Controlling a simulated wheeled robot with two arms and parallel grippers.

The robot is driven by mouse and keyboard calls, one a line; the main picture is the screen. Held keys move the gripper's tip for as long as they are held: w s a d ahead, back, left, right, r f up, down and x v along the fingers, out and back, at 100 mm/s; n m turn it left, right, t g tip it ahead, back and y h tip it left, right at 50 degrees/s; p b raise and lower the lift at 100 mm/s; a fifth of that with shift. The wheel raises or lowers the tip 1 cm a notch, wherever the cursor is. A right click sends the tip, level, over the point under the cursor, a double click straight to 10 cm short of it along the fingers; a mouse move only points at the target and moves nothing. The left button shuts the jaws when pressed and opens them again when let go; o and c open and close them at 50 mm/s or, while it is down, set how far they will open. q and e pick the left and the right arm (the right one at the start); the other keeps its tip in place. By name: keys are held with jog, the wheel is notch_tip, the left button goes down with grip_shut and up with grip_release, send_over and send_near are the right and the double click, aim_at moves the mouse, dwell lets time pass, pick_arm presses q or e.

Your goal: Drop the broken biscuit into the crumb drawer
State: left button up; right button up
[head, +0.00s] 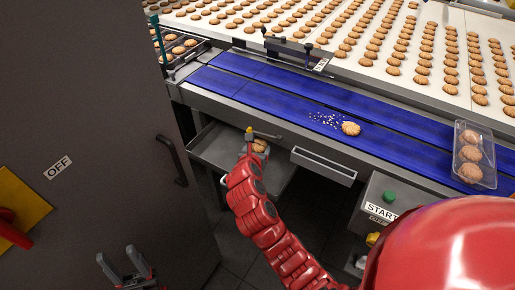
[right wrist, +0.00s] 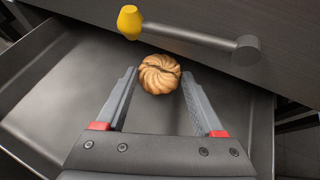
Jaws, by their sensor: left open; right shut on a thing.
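The broken biscuit (right wrist: 159,74), round and ridged with a dark crack across it, sits between the fingertips of my right gripper (right wrist: 160,80), which is shut on it. The crumb drawer (right wrist: 60,95) is pulled open, and its bare grey floor lies beneath the biscuit. In the head view the drawer (head: 216,147) sticks out below the conveyor, and the biscuit (head: 259,147) shows over it at the end of my red right arm, partly hidden. My left gripper (head: 127,264) is open and empty at the lower left, in front of the dark cabinet.
A lever with a yellow knob (right wrist: 130,20) juts out just beyond the gripper. Another biscuit (head: 351,129) lies beside crumbs (head: 326,120) on the blue belt (head: 290,97). A clear tray (head: 490,178) of biscuits stands at right. A narrow grey bin (head: 323,167) is beside the drawer.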

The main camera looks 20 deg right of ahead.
jog(key=shift+f, duration=0.5)
jog(key=o, duration=0.8)
